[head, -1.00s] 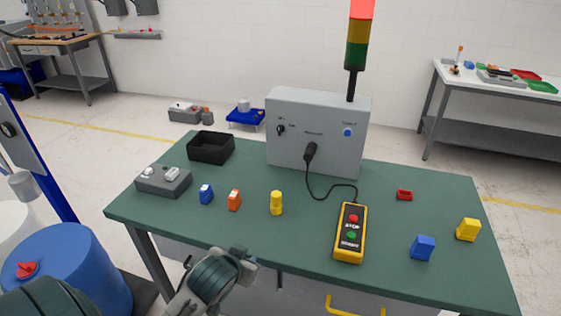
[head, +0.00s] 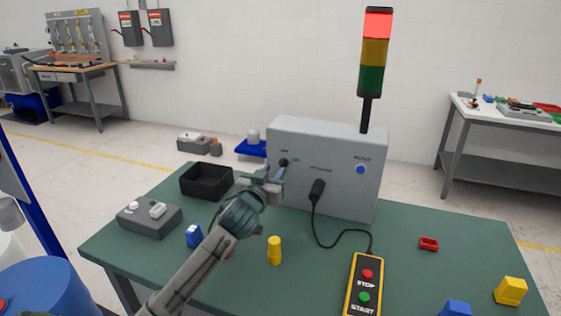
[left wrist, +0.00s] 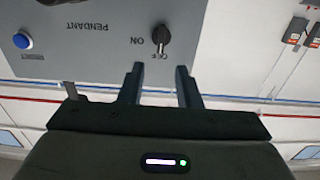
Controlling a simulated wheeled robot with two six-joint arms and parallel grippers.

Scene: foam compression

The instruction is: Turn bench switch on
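The grey control box (head: 335,150) stands at the back of the green bench (head: 215,277). Its black rotary switch (head: 283,162) is at the upper left of the front face. In the left wrist view the switch (left wrist: 161,36) sits beyond the fingertips, between their lines, with ON and OFF printed beside it. Its handle looks lined up with OFF. My left gripper (head: 270,182) is in front of the box, just below the switch in the head view. In the left wrist view its fingers (left wrist: 160,85) are apart and empty, not around the switch. My right gripper is out of view.
A plugged cable runs from the box to the yellow START/STOP pendant (head: 364,285). The blue RESET button (head: 360,170) is at the right of the box. The stack light (head: 375,50) glows red on top. A black bin (head: 206,182) and yellow cylinder (head: 274,250) stand near my arm.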

